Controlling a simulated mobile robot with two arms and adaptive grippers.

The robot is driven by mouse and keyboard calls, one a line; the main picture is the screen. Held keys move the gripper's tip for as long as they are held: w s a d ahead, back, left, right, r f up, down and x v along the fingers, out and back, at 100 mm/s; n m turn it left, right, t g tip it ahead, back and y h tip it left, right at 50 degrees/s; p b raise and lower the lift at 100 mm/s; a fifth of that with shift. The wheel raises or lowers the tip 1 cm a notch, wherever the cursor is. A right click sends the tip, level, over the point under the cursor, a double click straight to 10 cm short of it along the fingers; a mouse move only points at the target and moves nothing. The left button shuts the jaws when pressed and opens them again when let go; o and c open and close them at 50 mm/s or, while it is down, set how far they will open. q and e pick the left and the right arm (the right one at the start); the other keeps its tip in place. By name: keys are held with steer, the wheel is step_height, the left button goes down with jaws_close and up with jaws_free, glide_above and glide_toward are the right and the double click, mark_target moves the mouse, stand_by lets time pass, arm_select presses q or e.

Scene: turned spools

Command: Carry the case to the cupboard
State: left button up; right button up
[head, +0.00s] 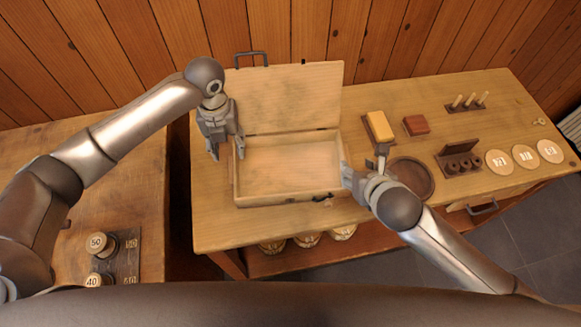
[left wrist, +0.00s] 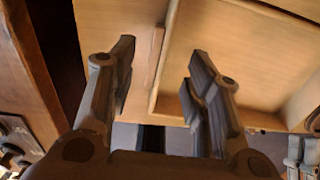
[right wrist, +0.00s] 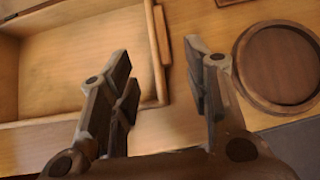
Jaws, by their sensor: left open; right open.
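The case (head: 290,196) is a pale wooden box on the workbench. Its lid (head: 290,95) stands open, leaning back, and its inside looks empty. A dark handle shows at the lid's top edge and a dark latch at the front. My left gripper (head: 227,156) is open at the case's left wall; in the left wrist view its fingers lie either side of the wall and its side strip (left wrist: 154,55). My right gripper (head: 365,168) is open at the right wall; its fingers lie either side of that side strip (right wrist: 162,36). Contact cannot be told. I cannot identify a cupboard.
Right of the case are a yellow block (head: 379,125), a reddish block (head: 416,125), a round dark tray (head: 429,191), a peg rack (head: 467,106), a spool rack (head: 460,158) and pale discs (head: 525,156). Numbered spools (head: 101,245) stand on the left table. Jars (head: 306,239) sit below the bench.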

mark_target(233, 162)
arm_select(q)
step_height(233, 162, down, 8)
steer(key=shift+f, duration=0.2)
arm_select(e)
steer(key=x, duration=0.8)
steer(key=shift+w+f, duration=0.1)
steer(key=shift+f, duration=0.05)
arm_select(q)
steer(key=shift+c, duration=0.3)
arm_select(e)
steer(key=shift+c, duration=0.3)
arm_select(q)
jaws_close()
arm_select(e)
jaws_close()
arm_select(q)
steer(key=shift+r, duration=0.1)
